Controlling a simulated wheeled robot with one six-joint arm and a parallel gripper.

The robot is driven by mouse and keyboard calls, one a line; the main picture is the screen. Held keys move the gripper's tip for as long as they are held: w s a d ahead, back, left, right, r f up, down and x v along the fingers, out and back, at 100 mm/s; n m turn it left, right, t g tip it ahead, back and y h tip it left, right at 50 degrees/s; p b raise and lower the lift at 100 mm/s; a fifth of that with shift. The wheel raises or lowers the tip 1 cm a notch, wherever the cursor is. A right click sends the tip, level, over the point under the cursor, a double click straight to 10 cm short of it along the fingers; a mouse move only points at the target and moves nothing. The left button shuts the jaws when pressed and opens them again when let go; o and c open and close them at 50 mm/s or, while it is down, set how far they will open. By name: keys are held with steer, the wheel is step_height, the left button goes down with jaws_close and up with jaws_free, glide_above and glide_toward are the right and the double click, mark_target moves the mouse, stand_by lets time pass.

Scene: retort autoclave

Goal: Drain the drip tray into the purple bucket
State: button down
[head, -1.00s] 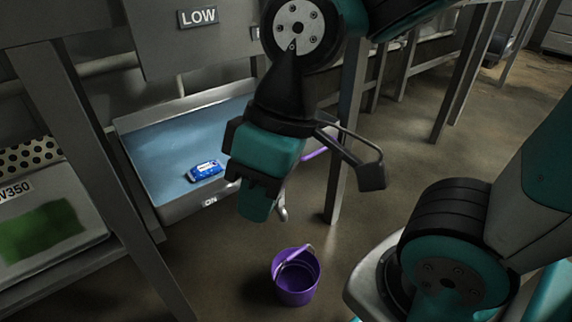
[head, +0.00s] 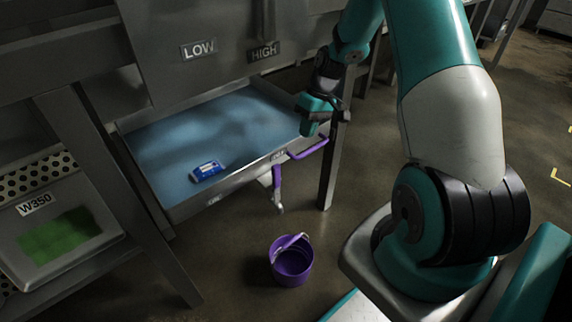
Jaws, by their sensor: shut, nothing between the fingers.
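The drip tray (head: 189,209) is a wide grey metal tray holding bluish liquid, with a blue and white packet (head: 207,170) in it. A purple lever handle (head: 309,148) sticks out at its right front corner. A tap with a purple handle (head: 277,180) hangs from the front edge, its spout pointing down. The purple bucket (head: 291,265) stands upright on the floor below the tap, slightly to its right, its handle leaning over the rim. My gripper (head: 311,122) is shut and empty, close to the tray's right front corner, above the purple lever. Whether it touches anything I cannot tell.
Grey metal legs stand left and right of the tray (head: 330,165). A lower shelf at left holds a box labelled W350 (head: 38,204) with a green patch. LOW (head: 198,49) and HIGH (head: 264,52) signs are above. The floor around the bucket is open.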

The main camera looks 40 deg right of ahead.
mark_target(280, 180)
steer(key=shift+f, duration=0.1)
steer(key=a+f+b, duration=0.1)
steer(key=a+f, duration=0.1)
steer(key=f, duration=0.1)
steer(key=a+f+b, duration=0.1)
steer(key=a+f, duration=0.2)
steer(key=a+f+b, duration=0.2)
steer(key=f, duration=0.1)
steer(key=shift+s+a+f, duration=0.1)
steer(key=shift+a, duration=0.25)
stand_by(0.5)
steer(key=shift+a+h, duration=0.3)
steer(key=shift+h, duration=0.1)
